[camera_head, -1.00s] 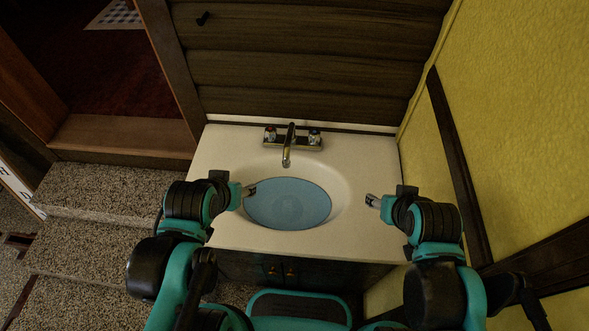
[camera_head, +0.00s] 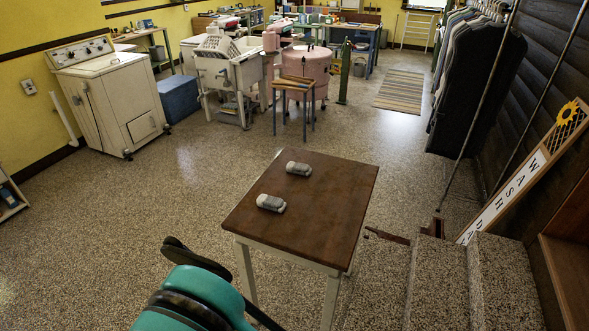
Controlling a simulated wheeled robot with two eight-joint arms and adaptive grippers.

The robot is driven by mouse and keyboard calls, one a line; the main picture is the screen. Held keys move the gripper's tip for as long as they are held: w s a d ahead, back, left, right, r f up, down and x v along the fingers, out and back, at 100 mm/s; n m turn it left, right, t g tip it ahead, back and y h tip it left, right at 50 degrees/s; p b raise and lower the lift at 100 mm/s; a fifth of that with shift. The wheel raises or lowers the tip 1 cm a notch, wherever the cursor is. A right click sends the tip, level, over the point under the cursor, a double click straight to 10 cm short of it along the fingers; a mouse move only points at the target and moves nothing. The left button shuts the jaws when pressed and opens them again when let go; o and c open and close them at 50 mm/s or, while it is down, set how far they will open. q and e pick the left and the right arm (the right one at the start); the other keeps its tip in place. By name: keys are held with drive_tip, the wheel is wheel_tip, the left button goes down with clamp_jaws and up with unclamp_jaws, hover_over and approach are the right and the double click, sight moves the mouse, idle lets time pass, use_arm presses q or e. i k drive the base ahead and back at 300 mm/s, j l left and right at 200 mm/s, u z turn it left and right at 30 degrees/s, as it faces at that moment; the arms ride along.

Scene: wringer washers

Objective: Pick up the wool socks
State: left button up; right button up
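Two small grey-and-white rolled bundles, which look like the wool socks, lie apart on a small brown-topped table (camera_head: 330,205) with white legs. One wool sock bundle (camera_head: 298,168) is farther back and the other wool sock bundle (camera_head: 271,203) is nearer, close to the table's left side. Nothing touches either of them. A teal and black part of my own arm shows at the bottom left, in front of the table.
Speckled floor is open left of and behind the table. Stone steps (camera_head: 440,285) rise close on its right. A cream washer (camera_head: 110,97), a blue box (camera_head: 180,100), a small stool (camera_head: 296,84), a pink tub washer (camera_head: 307,68) and hanging clothes (camera_head: 475,85) stand farther back.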

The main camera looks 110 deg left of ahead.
sight(293, 167)
drive_tip(key=k+j+u, duration=0.1)
drive_tip(key=u, duration=0.3)
drive_tip(key=k+j+u, duration=0.1)
drive_tip(key=u, duration=0.25)
drive_tip(key=k+j+u, duration=0.1)
drive_tip(key=u, duration=0.3)
drive_tip(key=j+u, duration=0.25)
drive_tip(key=u, duration=0.15)
drive_tip(key=k+j+u, duration=0.1)
drive_tip(key=u, duration=1.65)
drive_tip(key=i+j+u, duration=0.25)
drive_tip(key=j+u, duration=0.15)
drive_tip(key=i+j+u, duration=0.4)
drive_tip(key=j, duration=0.15)
drive_tip(key=i+j+u, duration=0.5)
drive_tip(key=i, duration=0.3)
drive_tip(key=i+j+u, duration=0.15)
drive_tip(key=i, duration=0.2)
drive_tip(key=i+l+z, duration=0.1)
drive_tip(key=i+z, duration=0.65)
drive_tip(key=z, duration=0.2)
drive_tip(key=i+j+z, duration=0.2)
drive_tip(key=i+z, duration=0.25)
